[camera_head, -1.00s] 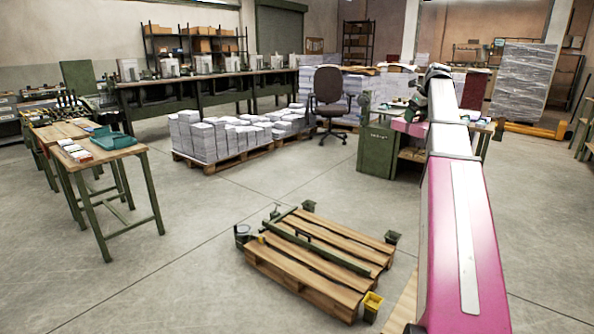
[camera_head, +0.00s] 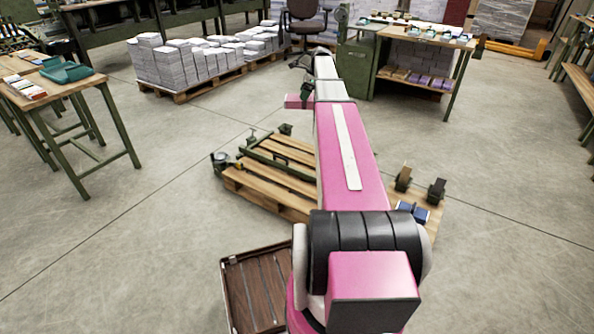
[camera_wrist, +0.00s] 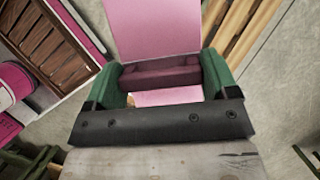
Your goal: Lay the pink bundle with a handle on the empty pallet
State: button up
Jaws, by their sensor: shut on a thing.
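The pink bundle (camera_head: 297,101) shows just left of the far end of my arm in the head view, held above the floor. In the wrist view the bundle (camera_wrist: 155,28) lies beyond my gripper (camera_wrist: 168,82). Its dark pink handle (camera_wrist: 160,75) sits between my two green fingers, which are shut on it. A wooden slatted pallet (camera_head: 262,189) lies on the floor, partly hidden behind my arm. It carries no bundles that I can see, but a green bar frame (camera_head: 280,168) lies across it.
Right of my arm, a pale wooden surface (camera_head: 433,228) holds dark and blue items. A brown slatted tray (camera_head: 255,290) is at the lower front. A pallet of white stacks (camera_head: 180,95) stands behind, a table (camera_head: 85,85) left. Floor between is open.

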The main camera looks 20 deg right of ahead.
jog(key=s+a+f+n+g, duration=0.15)
jog(key=s+f+n, duration=0.3)
jog(key=f, duration=1.05)
jog(key=s+f+n+g, duration=0.2)
jog(key=s+f+n, duration=0.25)
jog(key=f, duration=1.05)
jog(key=s+a+f+n+g, duration=0.1)
jog(key=s+f+n, duration=0.3)
jog(key=f, duration=1.1)
jog(key=shift+m+h, duration=0.3)
jog(key=shift+m, duration=0.2)
jog(key=shift+w+d+f, duration=0.2)
jog(key=shift+w+f, duration=5.05)
jog(key=shift+f, duration=0.05)
jog(key=o, duration=0.9)
jog(key=shift+f, duration=0.1)
jog(key=shift+o, duration=1)
